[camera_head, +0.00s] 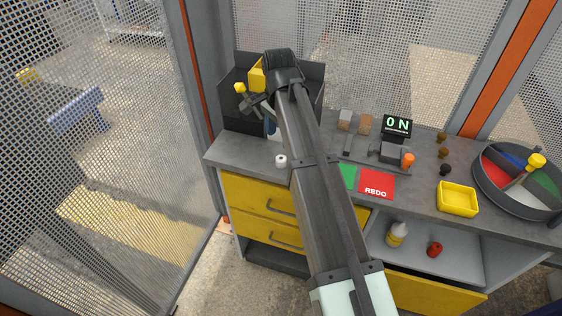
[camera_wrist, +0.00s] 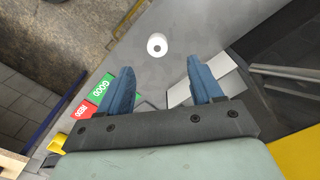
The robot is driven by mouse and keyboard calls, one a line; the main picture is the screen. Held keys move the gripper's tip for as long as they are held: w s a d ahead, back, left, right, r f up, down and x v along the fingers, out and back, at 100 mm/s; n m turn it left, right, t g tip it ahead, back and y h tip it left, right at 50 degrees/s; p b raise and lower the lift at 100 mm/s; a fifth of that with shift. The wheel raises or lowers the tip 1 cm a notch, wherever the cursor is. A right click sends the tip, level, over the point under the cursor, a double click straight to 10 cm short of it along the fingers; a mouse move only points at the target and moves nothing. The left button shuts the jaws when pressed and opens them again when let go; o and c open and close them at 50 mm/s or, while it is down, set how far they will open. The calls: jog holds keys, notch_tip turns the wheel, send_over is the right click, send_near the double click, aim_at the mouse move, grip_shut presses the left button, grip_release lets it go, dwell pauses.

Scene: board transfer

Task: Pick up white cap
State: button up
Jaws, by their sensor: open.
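The white cap (camera_head: 281,161) is a small round piece with a dark centre. It stands on the grey bench top near the left front edge in the head view. In the wrist view the white cap (camera_wrist: 157,46) lies ahead of the fingertips, roughly in line with the gap between them, and nothing touches it. My gripper (camera_wrist: 162,80) is open and empty, its two blue fingers wide apart. In the head view my arm reaches over the bench, and the gripper is mostly hidden behind it, with only a bit of blue finger showing.
A dark open bin (camera_head: 240,117) stands at the back left. To the right are a red REDO pad (camera_head: 376,185) beside a green one, a display reading 0 N (camera_head: 397,125), a yellow tray (camera_head: 457,198) and a round divided tray (camera_head: 485,188). Bench around the cap is clear.

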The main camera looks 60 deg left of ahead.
aim_at(280, 158)
jog(key=shift+f, duration=1.8)
jog(key=shift+d+f, duration=0.15)
jog(key=shift+f, duration=1.15)
jog(key=shift+d+f, duration=0.1)
jog(key=shift+f, duration=1.15)
jog(key=c, duration=1.1)
